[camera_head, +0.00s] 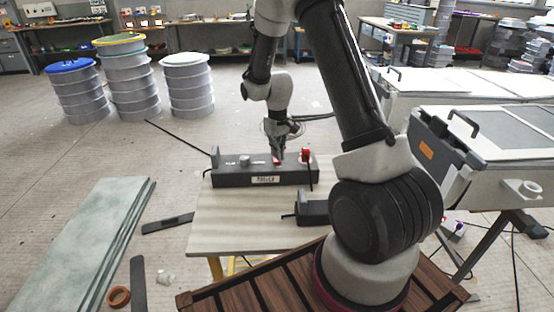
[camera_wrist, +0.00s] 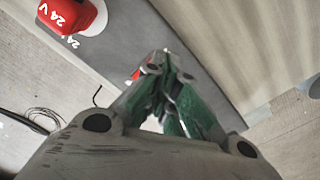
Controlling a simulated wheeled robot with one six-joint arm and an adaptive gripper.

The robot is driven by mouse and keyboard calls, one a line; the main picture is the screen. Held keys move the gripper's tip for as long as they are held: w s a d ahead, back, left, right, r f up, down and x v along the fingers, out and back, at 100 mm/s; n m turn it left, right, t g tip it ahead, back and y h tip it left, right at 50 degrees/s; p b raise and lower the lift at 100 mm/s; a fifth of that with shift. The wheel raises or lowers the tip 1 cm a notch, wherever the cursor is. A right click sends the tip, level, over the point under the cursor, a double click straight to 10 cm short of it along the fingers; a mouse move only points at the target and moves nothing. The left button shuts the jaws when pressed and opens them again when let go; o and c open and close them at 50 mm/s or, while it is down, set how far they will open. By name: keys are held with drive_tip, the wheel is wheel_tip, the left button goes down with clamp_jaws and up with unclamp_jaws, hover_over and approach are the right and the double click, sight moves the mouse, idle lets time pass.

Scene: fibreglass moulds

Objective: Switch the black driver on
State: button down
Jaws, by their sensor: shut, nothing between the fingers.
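A long dark grey-black box with a white label, which I take for the black driver (camera_head: 235,180), lies on the pale table. Its top carries a pale knob (camera_head: 244,160), a small red part (camera_head: 277,161) and a larger red block (camera_head: 306,156). My gripper (camera_head: 278,153) is shut and empty, pointing down just above the small red part. In the wrist view, my green-padded fingers (camera_wrist: 160,66) meet over the driver's dark top (camera_wrist: 190,25) and mostly hide the small red part (camera_wrist: 136,73). A red block marked 24 V (camera_wrist: 68,14) is at upper left. I cannot tell contact or the switch's position.
A smaller dark box (camera_head: 312,209) sits on the table (camera_head: 225,228), partly behind my arm. A black lever or cable (camera_head: 180,138) sticks out left of the driver. Pale sheets (camera_head: 80,240) lie on the left floor; large moulds (camera_head: 490,130) stand right.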

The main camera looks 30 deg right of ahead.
sight(278, 165)
drive_tip(key=shift+f, duration=1.2)
idle(0.6)
drive_tip(key=shift+r, duration=3.5)
drive_tip(key=shift+s, duration=0.1)
